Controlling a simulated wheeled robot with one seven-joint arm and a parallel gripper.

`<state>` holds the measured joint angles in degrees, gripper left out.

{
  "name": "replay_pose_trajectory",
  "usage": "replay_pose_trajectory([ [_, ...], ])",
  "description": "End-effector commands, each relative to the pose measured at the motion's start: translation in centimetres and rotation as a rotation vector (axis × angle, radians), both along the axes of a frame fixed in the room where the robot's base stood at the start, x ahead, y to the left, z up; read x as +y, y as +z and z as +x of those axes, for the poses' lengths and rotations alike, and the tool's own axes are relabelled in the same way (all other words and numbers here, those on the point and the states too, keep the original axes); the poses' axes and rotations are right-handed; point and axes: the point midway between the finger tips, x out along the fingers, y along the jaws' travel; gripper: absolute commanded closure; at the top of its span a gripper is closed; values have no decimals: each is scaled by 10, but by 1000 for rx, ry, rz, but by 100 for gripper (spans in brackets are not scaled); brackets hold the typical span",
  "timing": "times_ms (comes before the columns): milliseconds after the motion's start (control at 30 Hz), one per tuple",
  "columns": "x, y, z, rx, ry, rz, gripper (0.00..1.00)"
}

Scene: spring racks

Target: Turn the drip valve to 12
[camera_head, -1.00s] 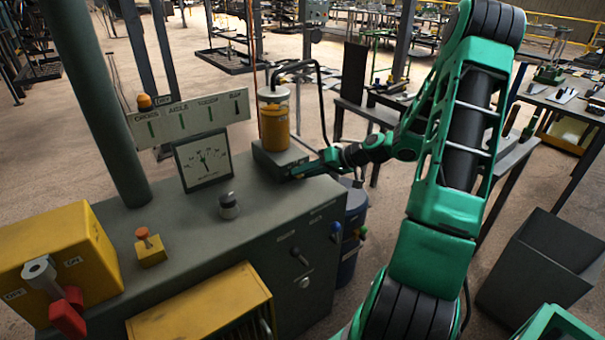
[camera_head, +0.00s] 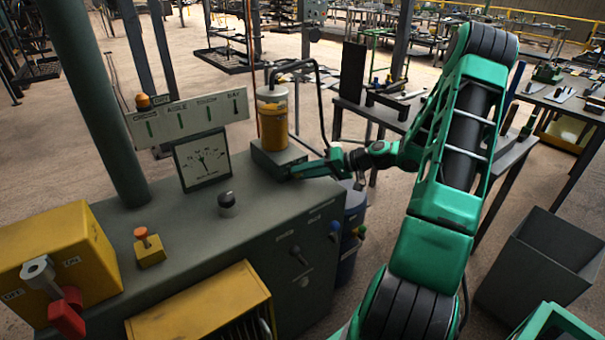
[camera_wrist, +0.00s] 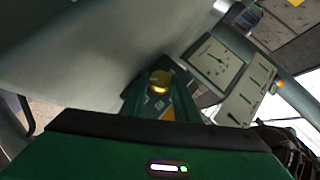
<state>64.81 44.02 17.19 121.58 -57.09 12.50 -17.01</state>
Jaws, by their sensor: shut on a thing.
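The oil reservoir (camera_head: 273,125), a clear-topped cylinder with amber content, stands on a dark block (camera_head: 268,152) at the back right of the cabinet. My gripper (camera_head: 290,174) reaches in from the right, at the front of that block. In the wrist view, a small round yellow knob (camera_wrist: 160,77) shows at the tips of my gripper (camera_wrist: 160,90), which is shut on it. I take this knob to be the drip valve. Its scale and the number it points to cannot be read. In the head view my gripper hides the knob.
A gauge (camera_head: 203,160) with a needle and a label board (camera_head: 190,122) stand left of the reservoir. A blue drum (camera_head: 352,225) stands right.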

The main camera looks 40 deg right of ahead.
Motion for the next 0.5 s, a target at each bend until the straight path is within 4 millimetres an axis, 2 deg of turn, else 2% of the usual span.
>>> replay_pose_trajectory([
  [33,-3,-1,0,3,-6,-4,65],
  [100,-3,-1,0,2,-5,-4,54],
  [500,-3,-3,-1,7,-7,-14,54],
])
